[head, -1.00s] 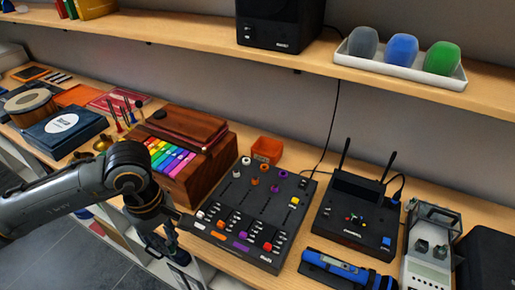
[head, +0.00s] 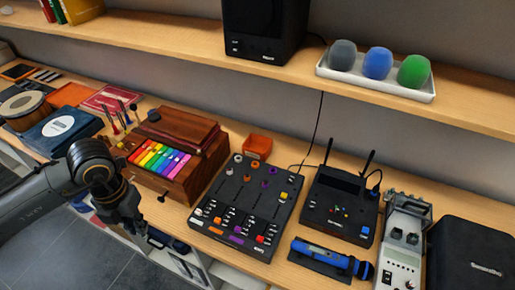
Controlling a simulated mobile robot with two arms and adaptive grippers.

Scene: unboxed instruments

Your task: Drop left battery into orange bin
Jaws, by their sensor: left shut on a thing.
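A small orange bin (head: 257,147) stands at the back of the desk, behind the black mixer and right of the wooden instrument. My left gripper (head: 138,228) points down at the desk's front edge, left of the mixer and in front of the wooden instrument. It is mostly hidden behind its own dark wrist. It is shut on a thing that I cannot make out. I cannot pick out the left battery for certain in this view. The gripper is well apart from the orange bin. My right gripper is not in view.
The black mixer (head: 246,205) and wooden instrument (head: 183,146) flank the way to the bin. A router with two antennas (head: 340,205), a blue microphone (head: 330,257) and a grey device (head: 402,245) stand right. A shelf (head: 180,47) overhangs the back.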

